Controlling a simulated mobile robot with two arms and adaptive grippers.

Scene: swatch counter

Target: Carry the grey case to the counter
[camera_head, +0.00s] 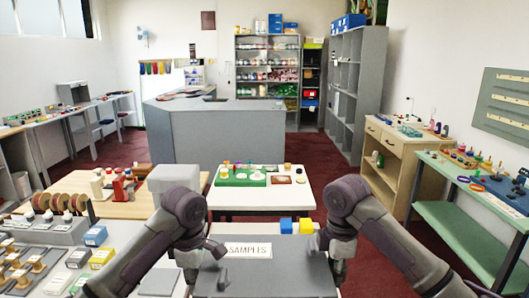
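The grey case (275,279) is at the bottom centre, close in front of me, with a white label reading SAMPLES on it. Its lower part is cut off by the frame edge. My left gripper (191,274) points down at the left side of the case, and my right gripper (338,268) points down at its right side. The fingers are small and dark, so I cannot tell whether they touch or grip the case. A grey counter (215,135) stands farther back, across the room, its top mostly bare.
A white table (293,196) with a green tray (240,177) stands between me and the counter. A wooden table (135,207) is left of it. A green bench (465,190) and wooden cabinet (398,150) line the right. Red floor (335,170) is open right of the white table.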

